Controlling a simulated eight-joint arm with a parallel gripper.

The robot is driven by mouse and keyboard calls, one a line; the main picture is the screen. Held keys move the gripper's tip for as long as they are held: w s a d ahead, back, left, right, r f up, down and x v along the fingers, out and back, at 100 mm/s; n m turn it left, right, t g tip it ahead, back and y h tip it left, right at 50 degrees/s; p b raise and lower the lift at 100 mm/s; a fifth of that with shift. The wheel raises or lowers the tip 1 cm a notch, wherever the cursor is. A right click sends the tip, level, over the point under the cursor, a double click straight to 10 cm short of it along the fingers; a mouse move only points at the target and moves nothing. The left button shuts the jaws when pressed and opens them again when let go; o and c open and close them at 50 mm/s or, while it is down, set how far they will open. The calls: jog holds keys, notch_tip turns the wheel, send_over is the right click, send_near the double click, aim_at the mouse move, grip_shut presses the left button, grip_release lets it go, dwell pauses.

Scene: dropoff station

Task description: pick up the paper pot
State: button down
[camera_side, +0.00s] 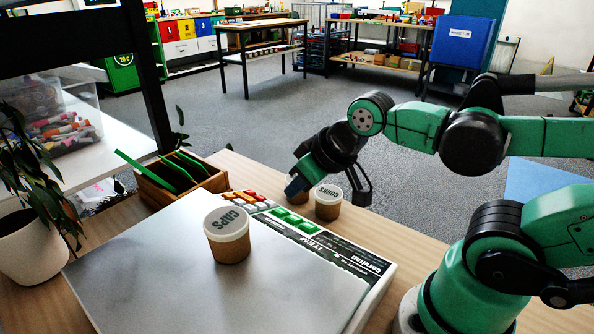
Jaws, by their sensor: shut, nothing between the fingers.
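Several brown paper-like pots with white lids are in view. One pot marked CAPS (228,240) stands upright on the grey top of a flat box-like device. A second, marked CORKS (328,208), stands upright on the wooden table behind the device. Brown of what looks like another pot shows just left of it, mostly hidden by my gripper. My gripper (297,186) reaches down from the upper right, its tip beside the CORKS pot and in front of the hidden one. It is shut and empty. Whether it touches either pot I cannot tell.
The device (150,275) has a row of coloured buttons (292,217) along its far edge. A wooden box with green dividers (180,178) stands behind it. A potted plant (30,240) and a clear bin of markers (68,135) are at the left.

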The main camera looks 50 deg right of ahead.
grip_release()
notch_tip(320, 180, up, 10)
jog(key=n+g+y, duration=0.1)
jog(key=n+g, duration=0.5)
jog(key=n, duration=0.3)
send_over(227, 219)
jog(key=shift+s+d, duration=0.2)
jog(key=shift+s, duration=0.05)
notch_tip(227, 219, down, 4)
jog(key=shift+f, duration=0.2)
jog(key=shift+w+a+f, duration=0.15)
jog(key=shift+f, duration=1.45)
jog(key=shift+w+a+f, duration=0.1)
jog(key=shift+a+f, duration=0.05)
jog(key=shift+f, duration=1.4)
